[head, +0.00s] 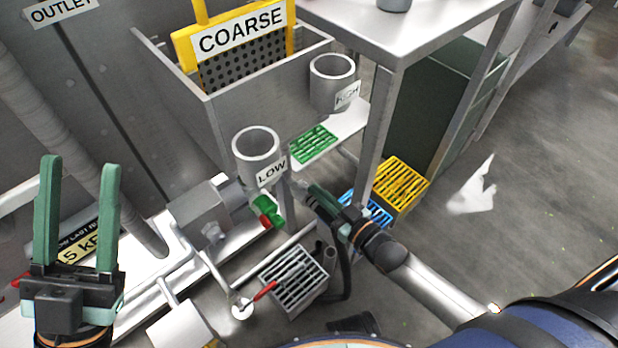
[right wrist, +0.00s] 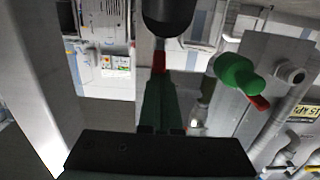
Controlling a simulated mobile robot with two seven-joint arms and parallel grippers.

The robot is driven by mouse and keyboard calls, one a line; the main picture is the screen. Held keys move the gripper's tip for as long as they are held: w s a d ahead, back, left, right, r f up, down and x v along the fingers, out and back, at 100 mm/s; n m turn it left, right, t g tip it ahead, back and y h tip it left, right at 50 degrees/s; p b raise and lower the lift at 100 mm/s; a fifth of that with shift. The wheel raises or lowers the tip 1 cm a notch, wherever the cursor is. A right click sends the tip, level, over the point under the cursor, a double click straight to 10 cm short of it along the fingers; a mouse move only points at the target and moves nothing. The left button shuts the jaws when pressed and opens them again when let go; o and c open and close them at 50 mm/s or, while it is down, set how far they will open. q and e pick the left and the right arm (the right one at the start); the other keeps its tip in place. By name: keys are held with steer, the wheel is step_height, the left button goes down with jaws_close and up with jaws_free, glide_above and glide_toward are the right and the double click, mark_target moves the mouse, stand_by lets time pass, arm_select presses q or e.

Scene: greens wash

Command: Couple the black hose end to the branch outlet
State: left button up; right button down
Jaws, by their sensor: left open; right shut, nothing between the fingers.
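A green fitting (head: 268,208) with a red part sticks out beside the grey box on the pipework, under the LOW cup in the head view. It shows in the right wrist view (right wrist: 235,72) too; I cannot tell if it is the branch outlet. A black hose (head: 346,268) curves down below my right arm; its end is not clear. My right gripper (head: 304,188) is shut and empty, close to the right of the green fitting and apart from it. A dark round-ended thing (right wrist: 168,14) is beyond its fingertips in the wrist view. My left gripper (head: 80,165) is open and empty, far left.
A LOW cup (head: 257,158) and a HIGH cup (head: 332,82) stand by the steel sink (head: 262,98). A metal table leg (head: 378,135) rises near my right gripper. Yellow (head: 401,184) and grey (head: 294,278) slatted crates stand low. Open floor lies at right.

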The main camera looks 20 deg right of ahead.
arm_select(q)
steer(key=shift+r+p, duration=0.3)
arm_select(e)
steer(key=shift+s+d+f, duration=0.15)
steer(key=shift+s+f, duration=0.15)
steer(key=shift+f, duration=0.35)
arm_select(q)
steer(key=shift+r, duration=0.1)
arm_select(e)
steer(key=shift+s+f, duration=0.1)
steer(key=shift+f, duration=0.1)
steer(key=r+p, duration=0.4)
steer(key=r, duration=0.1)
steer(key=shift+w+p, duration=0.25)
steer(key=shift+p, duration=0.1)
arm_select(q)
steer(key=shift+m, duration=0.6)
steer(key=r, duration=0.3)
steer(key=s+r+p, duration=0.1)
steer(key=r, duration=0.1)
steer(key=shift+a+r, duration=0.3)
steer(key=shift+a, duration=0.05)
arm_select(e)
steer(key=s+d+f, duration=0.2)
steer(key=s+d, duration=0.1)
steer(key=s, duration=0.6)
steer(key=shift+d+f, duration=0.2)
arm_select(q)
steer(key=shift+w, duration=0.1)
